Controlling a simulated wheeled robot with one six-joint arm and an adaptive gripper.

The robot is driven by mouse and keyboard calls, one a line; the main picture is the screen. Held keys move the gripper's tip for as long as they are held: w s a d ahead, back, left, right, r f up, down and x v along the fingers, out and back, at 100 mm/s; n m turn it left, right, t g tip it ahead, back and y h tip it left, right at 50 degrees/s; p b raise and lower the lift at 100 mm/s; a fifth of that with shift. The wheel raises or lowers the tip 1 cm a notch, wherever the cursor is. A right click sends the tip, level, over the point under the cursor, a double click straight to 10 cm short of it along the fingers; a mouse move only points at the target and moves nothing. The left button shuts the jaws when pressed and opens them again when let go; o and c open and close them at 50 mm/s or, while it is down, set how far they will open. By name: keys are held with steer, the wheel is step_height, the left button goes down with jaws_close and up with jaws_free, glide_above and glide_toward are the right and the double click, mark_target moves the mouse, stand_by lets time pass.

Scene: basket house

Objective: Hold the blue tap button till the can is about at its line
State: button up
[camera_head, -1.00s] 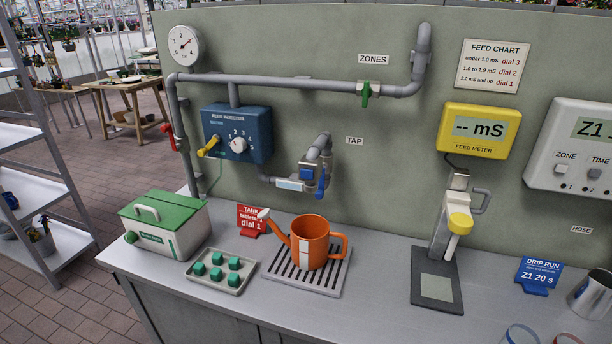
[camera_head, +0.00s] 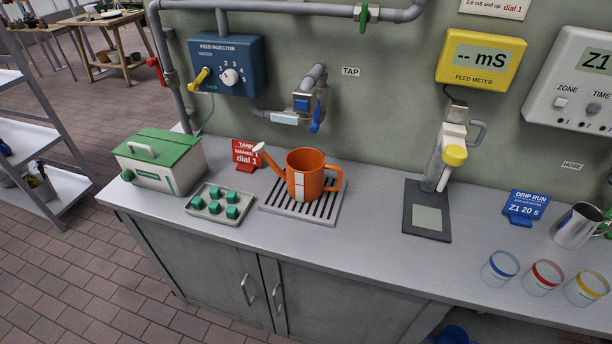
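The orange watering can (camera_head: 306,174) stands upright on the slatted drain tray (camera_head: 333,206), below the tap. Its spout points left. A pale vertical strip (camera_head: 299,187) shows on its front; no water level can be made out. No water is seen running from the tap. My gripper is not in view.
A green-lidded box (camera_head: 160,172) and a tray of green cubes (camera_head: 245,213) are left of the can. The feed meter probe stand (camera_head: 412,222) is to its right. Several colour-rimmed cups, including a blue-rimmed one (camera_head: 500,269), stand front right. The counter front middle is clear.

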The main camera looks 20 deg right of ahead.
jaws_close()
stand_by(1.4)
